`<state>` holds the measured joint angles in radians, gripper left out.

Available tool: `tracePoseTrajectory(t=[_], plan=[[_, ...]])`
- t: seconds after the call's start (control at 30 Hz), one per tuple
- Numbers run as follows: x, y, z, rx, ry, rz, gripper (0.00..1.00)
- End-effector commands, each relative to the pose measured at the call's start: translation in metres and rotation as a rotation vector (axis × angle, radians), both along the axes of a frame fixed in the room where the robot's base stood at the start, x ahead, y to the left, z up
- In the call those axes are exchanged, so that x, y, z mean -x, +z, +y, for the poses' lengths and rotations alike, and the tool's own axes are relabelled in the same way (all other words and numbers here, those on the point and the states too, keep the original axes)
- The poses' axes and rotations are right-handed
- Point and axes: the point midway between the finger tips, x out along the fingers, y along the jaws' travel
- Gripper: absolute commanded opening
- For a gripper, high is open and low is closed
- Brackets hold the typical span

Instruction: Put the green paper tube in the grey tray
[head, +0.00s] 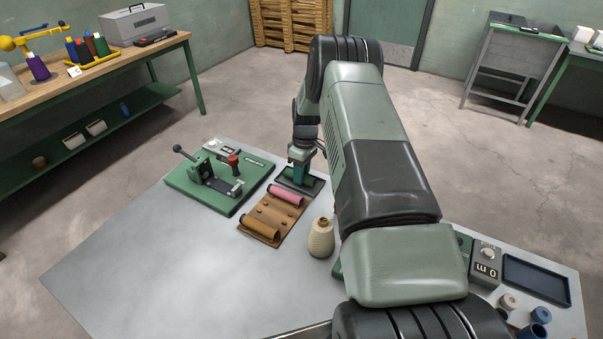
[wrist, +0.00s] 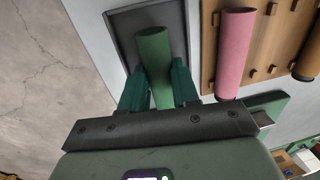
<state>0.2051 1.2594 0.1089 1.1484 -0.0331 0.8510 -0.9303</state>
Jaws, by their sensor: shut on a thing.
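The green paper tube (wrist: 155,62) is between the two teal fingers of my gripper (wrist: 158,88), which is shut on it. In the wrist view the tube overlaps the dark grey tray (wrist: 122,28). In the head view the tray (head: 317,187) lies at the table's far edge, with my gripper (head: 299,172) over it and the green tube (head: 291,174) low at its fingertips. I cannot tell whether the tube touches the tray floor. My fingers hide part of the tube.
A wooden rack (head: 262,207) beside the tray holds a pink tube (head: 286,195) and an orange-brown tube (head: 260,229). A green base with a lever device (head: 215,180) stands to the left. A cream yarn cone (head: 321,238) stands near the rack. The table's left front is clear.

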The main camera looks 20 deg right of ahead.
Motion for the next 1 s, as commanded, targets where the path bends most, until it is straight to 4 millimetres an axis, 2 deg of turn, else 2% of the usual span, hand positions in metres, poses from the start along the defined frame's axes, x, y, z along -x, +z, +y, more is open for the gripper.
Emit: tracePoseTrajectory(t=[0.07, 0.1, 0.17, 0.43, 0.57, 0.67, 1.0], plan=[[0.0, -0.002, 0.0, -0.001, 0.0, 0.001, 0.01], [0.0, -0.003, 0.0, 0.0, 0.0, 0.0, 0.32], [0.0, -0.002, 0.0, -0.001, 0.0, -0.001, 0.41], [0.0, -0.002, 0.0, 0.0, 0.0, 0.0, 0.41], [-0.001, 0.006, -0.001, -0.001, 0.0, -0.001, 0.41], [-0.003, 0.021, -0.002, 0.0, 0.0, -0.004, 0.41], [-0.01, 0.092, -0.009, 0.0, -0.001, -0.003, 0.41]])
